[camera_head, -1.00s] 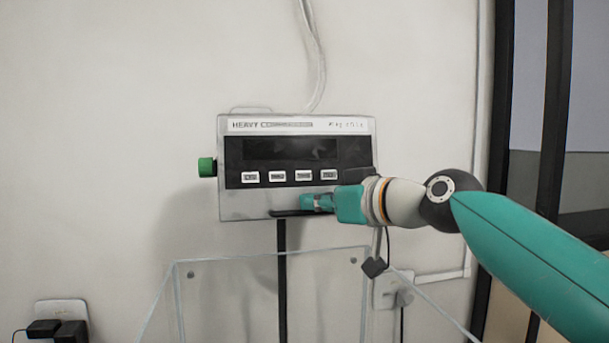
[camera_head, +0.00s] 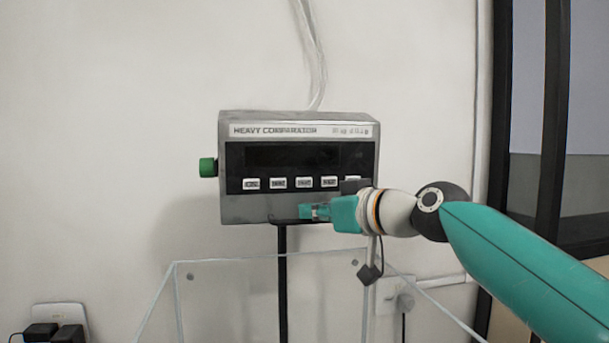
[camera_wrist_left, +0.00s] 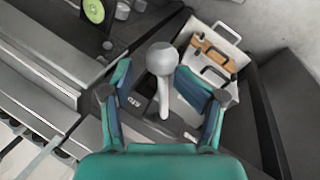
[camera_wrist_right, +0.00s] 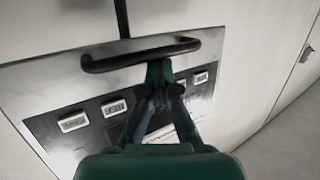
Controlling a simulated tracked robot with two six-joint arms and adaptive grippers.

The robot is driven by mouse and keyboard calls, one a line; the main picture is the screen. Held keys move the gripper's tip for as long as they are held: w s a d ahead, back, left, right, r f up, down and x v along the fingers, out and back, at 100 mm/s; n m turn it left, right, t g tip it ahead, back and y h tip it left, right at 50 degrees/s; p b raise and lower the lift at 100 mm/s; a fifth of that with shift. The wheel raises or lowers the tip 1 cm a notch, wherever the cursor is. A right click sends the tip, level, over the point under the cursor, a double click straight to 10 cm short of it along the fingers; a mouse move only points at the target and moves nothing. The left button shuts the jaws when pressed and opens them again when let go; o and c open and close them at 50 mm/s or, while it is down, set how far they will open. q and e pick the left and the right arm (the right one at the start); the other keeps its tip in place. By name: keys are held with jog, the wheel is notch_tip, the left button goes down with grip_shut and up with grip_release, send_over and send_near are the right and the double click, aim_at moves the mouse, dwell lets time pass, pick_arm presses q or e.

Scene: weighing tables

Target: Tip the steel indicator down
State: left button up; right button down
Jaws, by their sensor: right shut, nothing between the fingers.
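The steel indicator (camera_head: 228,208), a box with a dark display and a row of white buttons, is mounted on a black post by the wall. Its top face shows as a thin strip and its front leans slightly downward. A green knob (camera_head: 208,167) is on its left side. My right gripper (camera_head: 308,211) is shut and empty at the lower front. In the right wrist view its fingertips (camera_wrist_right: 160,68) are at the black bar handle (camera_wrist_right: 110,61); I cannot tell whether they touch. My left gripper (camera_wrist_left: 155,72) is open around a grey ball-topped lever, seen only in the left wrist view.
A clear-walled enclosure (camera_head: 175,300) stands below the indicator. Wall sockets (camera_head: 62,314) with black plugs are low at the left. A dark door frame (camera_head: 553,130) is at the right. The left wrist view shows a pale crate (camera_wrist_left: 218,38) with handled objects.

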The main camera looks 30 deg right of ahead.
pick_arm(q)
jog(key=shift+f, duration=0.35)
jog(key=shift+d+r+p, duration=0.1)
jog(key=shift+r+p, duration=1.25)
jog(key=shift+r, duration=0.25)
pick_arm(e)
jog(key=s+a+r, duration=0.1)
jog(key=s+r, duration=0.3)
jog(key=shift+s, duration=0.15)
